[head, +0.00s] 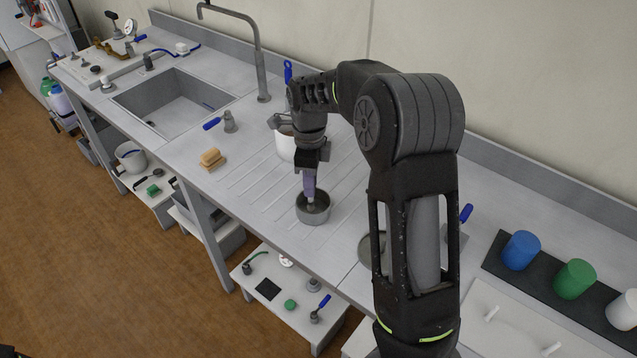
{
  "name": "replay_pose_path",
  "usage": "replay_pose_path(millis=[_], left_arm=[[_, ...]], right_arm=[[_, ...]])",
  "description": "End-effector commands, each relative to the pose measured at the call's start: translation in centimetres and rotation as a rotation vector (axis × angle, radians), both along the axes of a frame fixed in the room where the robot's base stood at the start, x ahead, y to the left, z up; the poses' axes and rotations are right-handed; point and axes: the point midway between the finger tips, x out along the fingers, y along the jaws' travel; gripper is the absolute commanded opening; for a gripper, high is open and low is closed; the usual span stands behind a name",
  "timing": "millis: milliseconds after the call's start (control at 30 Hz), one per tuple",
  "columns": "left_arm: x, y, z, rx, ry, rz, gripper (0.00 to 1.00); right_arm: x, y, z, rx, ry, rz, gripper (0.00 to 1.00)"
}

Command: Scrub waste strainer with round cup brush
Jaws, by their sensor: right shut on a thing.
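My right arm reaches over the steel counter, and its gripper (311,168) is shut on the round cup brush (309,188). The brush has a purple-grey handle and points down. Its lower end is inside the waste strainer (313,215), a small round metal cup standing on the ribbed drainboard. The bristles are hidden inside the cup, so I cannot tell whether they touch its bottom. My left gripper is not in view.
A sink (172,100) with a tall tap (262,80) lies to the left. A sponge (212,158) and a blue-handled tool (229,122) lie nearby. A white pot (286,146) stands behind my gripper. Blue (520,251) and green (574,279) cylinders stand at the right.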

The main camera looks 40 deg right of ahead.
Motion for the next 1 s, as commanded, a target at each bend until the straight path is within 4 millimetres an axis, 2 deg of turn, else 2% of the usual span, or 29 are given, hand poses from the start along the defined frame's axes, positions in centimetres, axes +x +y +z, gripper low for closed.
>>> replay_pose_path(millis=[133, 767, 1000], left_arm=[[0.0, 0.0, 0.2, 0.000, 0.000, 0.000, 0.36], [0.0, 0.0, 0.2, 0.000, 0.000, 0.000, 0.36], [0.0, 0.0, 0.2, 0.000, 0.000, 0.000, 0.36]], right_arm=[[0.5, 0.2, 0.1, 0.000, -0.001, -0.001, 0.00], [0.5, 0.2, -0.3, 0.001, 0.001, -0.001, 0.00], [-0.7, -0.3, -0.3, 0.000, 0.003, -0.001, 0.00]])
